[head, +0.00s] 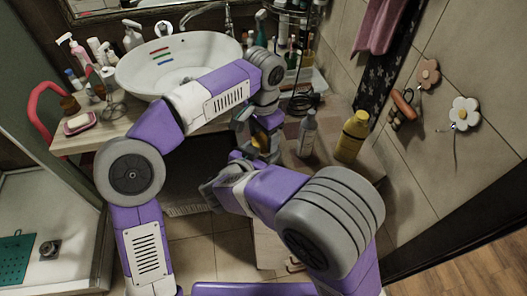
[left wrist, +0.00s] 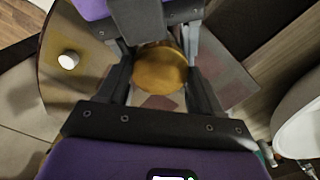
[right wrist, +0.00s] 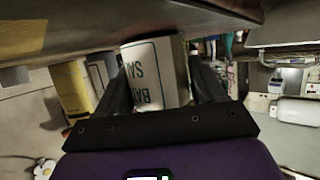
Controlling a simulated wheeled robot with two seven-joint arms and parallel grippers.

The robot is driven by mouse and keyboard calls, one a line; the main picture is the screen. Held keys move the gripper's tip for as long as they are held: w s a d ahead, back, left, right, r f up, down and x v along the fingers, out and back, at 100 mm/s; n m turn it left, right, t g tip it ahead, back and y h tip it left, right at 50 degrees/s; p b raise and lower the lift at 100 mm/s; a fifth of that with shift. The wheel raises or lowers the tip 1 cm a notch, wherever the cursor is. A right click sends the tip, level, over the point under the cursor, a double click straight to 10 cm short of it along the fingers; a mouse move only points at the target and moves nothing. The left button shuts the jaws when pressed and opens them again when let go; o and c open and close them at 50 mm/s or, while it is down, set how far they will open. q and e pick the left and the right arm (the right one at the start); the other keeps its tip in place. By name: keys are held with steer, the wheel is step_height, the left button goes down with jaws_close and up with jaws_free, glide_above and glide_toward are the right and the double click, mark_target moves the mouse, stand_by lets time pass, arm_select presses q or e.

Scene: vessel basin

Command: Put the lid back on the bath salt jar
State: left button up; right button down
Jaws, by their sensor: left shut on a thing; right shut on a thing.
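My left gripper (head: 250,134) is above the counter's right part, to the right of the basin. In the left wrist view it (left wrist: 160,82) is shut on the round wooden lid (left wrist: 160,68), seen from above. In the right wrist view, my right gripper (right wrist: 158,85) is shut on the white bath salt jar (right wrist: 158,72), with dark lettering upside down in the picture. Part of my right gripper also shows at the top of the left wrist view. The two grippers are close together. The jar's mouth is hidden, and I cannot tell whether the lid touches it.
A yellow bottle (head: 352,137) and a grey bottle (head: 307,134) stand to the right of my grippers. The white basin (head: 190,51) is behind my left arm. A red soap dish (head: 80,123) is at the left. Toiletries crowd the back.

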arm_select(q)
steer(key=m, duration=0.3)
steer(key=shift+m, duration=0.4)
steer(key=o, duration=1.2)
steer(key=shift+r, duration=2.25)
steer(key=shift+c, duration=0.5)
steer(key=r+n, duration=0.1)
steer(key=n, duration=0.2)
steer(key=shift+d+r+n, duration=0.1)
steer(key=shift+r+n, duration=0.7)
steer(key=shift+n, duration=0.45)
steer(key=shift+r+n, duration=0.35)
steer(key=shift+n, duration=0.5)
